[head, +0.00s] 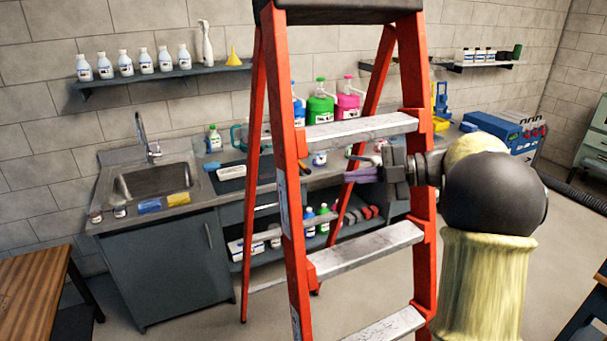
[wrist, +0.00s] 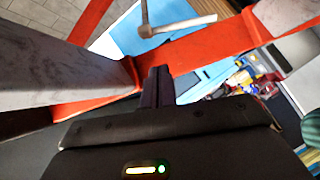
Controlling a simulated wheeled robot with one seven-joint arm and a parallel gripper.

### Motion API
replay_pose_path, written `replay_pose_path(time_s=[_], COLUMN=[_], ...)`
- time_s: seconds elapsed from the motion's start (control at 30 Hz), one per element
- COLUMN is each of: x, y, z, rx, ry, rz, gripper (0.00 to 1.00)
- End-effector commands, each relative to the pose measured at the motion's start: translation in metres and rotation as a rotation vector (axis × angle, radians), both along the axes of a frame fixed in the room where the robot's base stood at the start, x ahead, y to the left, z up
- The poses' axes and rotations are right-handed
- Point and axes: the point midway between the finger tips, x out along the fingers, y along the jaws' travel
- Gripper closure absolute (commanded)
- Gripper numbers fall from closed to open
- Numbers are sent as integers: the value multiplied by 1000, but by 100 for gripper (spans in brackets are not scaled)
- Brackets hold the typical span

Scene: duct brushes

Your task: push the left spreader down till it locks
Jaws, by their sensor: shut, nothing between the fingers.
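The orange stepladder (head: 293,200) stands open in the middle of the head view, with grey steps between its front rails. My gripper (head: 374,162) is at its right side, between two steps, pointing left. In the wrist view my gripper's dark fingers (wrist: 158,84) are together and empty, close to an orange rail and step end. A thin grey metal bar with a bent joint (wrist: 178,26) shows beyond the fingertips, apart from them. It may be a spreader, but I cannot tell which one.
A counter with a sink (head: 152,181) stands behind the ladder, with several bottles on a shelf (head: 165,75) above. A wooden table (head: 30,285) is at the lower left. Blue cases (head: 492,128) sit at the right.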

Motion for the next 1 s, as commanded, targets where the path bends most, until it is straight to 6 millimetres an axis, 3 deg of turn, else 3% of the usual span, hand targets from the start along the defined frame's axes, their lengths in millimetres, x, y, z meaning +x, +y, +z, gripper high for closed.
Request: replay_pose_path(time_s=[0.13,0.57,0.77,1.0], x=[-13,-14,-11,-6], y=[-6,-2,20,60], z=[-1,-1,-5,-15], rx=[-30,-30,-30,-29], ry=[18,21,23,23], rz=[88,95,97,97], gripper=[100,100,100,100])
